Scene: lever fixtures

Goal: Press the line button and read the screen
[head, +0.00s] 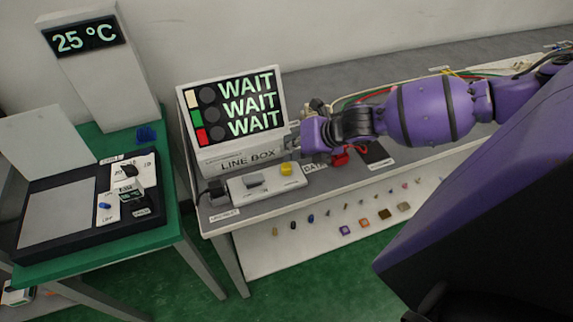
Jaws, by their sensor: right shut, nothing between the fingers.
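The screen (237,108) stands upright on the grey table and reads WAIT in three rows. Beside the rows are cream, green and red squares, each with a dark round spot. Below it is a panel labelled LINE BOX (247,160). In front lies a pale control box (262,184) with a yellow button (286,169) and a grey switch (254,180). My right gripper (293,142) comes in from the right, shut and empty. It is at the screen's lower right corner, above and behind the yellow button in the picture. Its fingertips are small and partly hard to make out. My left gripper is out of view.
A red item (340,156) sits near a DATA label, with cables behind. A lower shelf (300,245) holds several small pieces. My arm covers the right side.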

